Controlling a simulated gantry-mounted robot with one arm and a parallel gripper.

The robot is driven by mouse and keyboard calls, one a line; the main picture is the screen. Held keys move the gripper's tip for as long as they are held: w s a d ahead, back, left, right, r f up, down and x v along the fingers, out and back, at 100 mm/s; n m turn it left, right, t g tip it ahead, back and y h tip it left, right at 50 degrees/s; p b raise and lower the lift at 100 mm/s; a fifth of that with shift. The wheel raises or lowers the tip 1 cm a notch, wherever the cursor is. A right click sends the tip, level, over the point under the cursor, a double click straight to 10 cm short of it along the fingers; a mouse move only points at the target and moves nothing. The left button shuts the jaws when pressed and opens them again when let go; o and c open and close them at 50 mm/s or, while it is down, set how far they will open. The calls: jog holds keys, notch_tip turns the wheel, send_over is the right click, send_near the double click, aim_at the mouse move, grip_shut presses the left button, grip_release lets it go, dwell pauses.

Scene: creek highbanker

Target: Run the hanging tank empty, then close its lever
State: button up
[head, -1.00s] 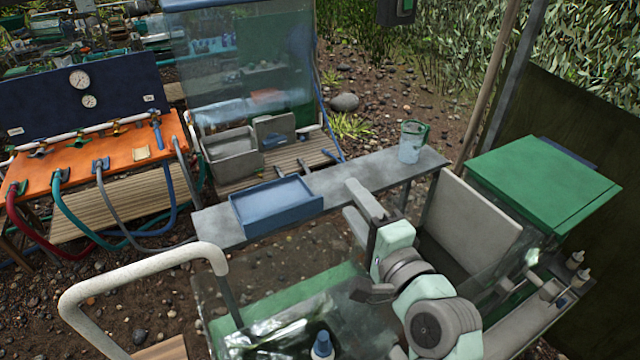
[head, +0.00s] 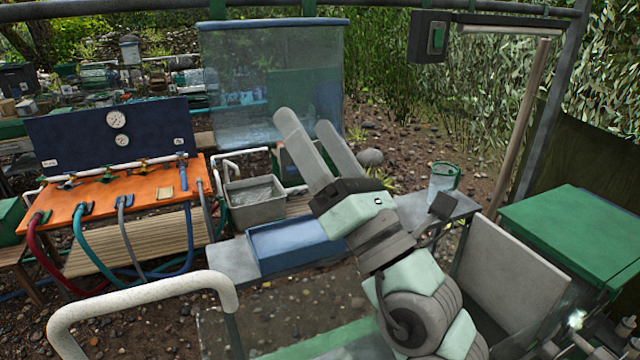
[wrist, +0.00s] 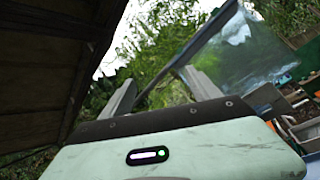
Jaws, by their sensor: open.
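I cannot make out the tank's lever; my gripper covers part of the area below the tank. A grey tub (head: 258,212) stands below the tank.
A blue tray (head: 290,246) and a clear jug with a green rim (head: 443,180) stand on the grey bench. An orange manifold table (head: 120,200) with hoses is at left. A green-lidded box (head: 575,235) is at right. A control box (head: 428,38) hangs overhead.

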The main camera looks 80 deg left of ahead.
jog(key=w+a+f+n+t+h, duration=0.3)
jog(key=a+f+t+h, duration=0.35)
jog(key=f, duration=0.95)
jog(key=s+a+y+p, duration=0.1)
jog(key=s+a+p, duration=0.1)
jog(key=a, duration=1.1)
jog(key=shift+r+t+y, duration=0.25)
jog(key=shift+t+y, duration=0.1)
jog(key=c, duration=1.4)
